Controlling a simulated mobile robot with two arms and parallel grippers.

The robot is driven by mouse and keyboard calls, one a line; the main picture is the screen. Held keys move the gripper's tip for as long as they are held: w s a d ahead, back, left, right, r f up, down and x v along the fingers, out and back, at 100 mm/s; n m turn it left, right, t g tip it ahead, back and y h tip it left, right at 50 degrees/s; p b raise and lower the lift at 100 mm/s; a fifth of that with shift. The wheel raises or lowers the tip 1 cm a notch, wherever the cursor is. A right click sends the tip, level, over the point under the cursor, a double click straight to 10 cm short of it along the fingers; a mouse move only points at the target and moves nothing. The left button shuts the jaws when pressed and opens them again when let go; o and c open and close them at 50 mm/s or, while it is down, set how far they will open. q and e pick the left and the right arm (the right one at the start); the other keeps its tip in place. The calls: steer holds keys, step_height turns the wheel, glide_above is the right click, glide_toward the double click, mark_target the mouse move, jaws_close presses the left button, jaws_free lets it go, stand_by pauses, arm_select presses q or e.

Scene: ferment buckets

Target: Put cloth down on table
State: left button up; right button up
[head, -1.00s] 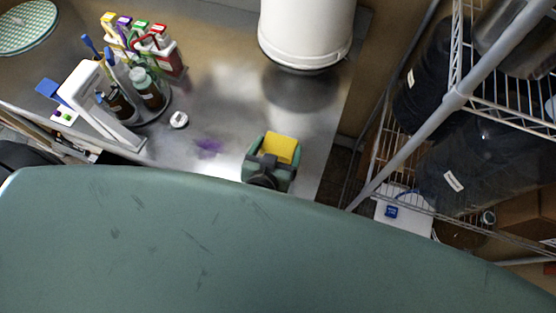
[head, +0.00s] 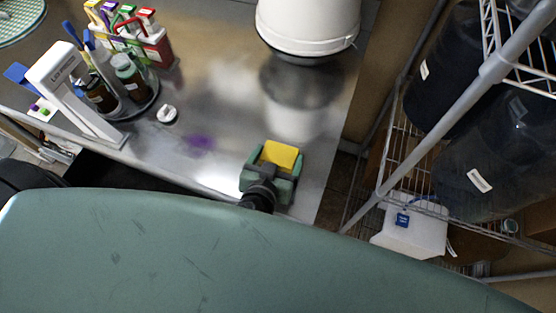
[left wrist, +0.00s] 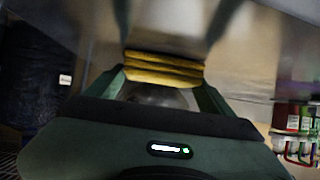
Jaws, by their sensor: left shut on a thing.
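My left gripper (head: 277,168) is shut on a folded yellow cloth (head: 281,154), over the right front part of the steel table (head: 232,165). In the left wrist view the cloth (left wrist: 163,68) is a thick folded yellow bundle pinched between the green fingers of the same gripper (left wrist: 163,80). I cannot tell whether the cloth touches the table. A purple stain (head: 201,142) lies on the table to the left of the gripper. My right gripper is not in view.
A white bucket (head: 308,25) stands at the back of the table. A caddy of bottles (head: 125,80), a white stand-like device (head: 72,88) and a small white item (head: 167,113) are on the left. A wire shelf (head: 410,145) with dark containers is on the right.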

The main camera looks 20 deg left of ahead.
arm_select(q)
steer(key=o, duration=1.2)
steer(key=shift+o, duration=0.2)
steer(key=v, duration=1.2)
steer(key=shift+r+b, duration=0.1)
steer(key=shift+b, duration=0.3)
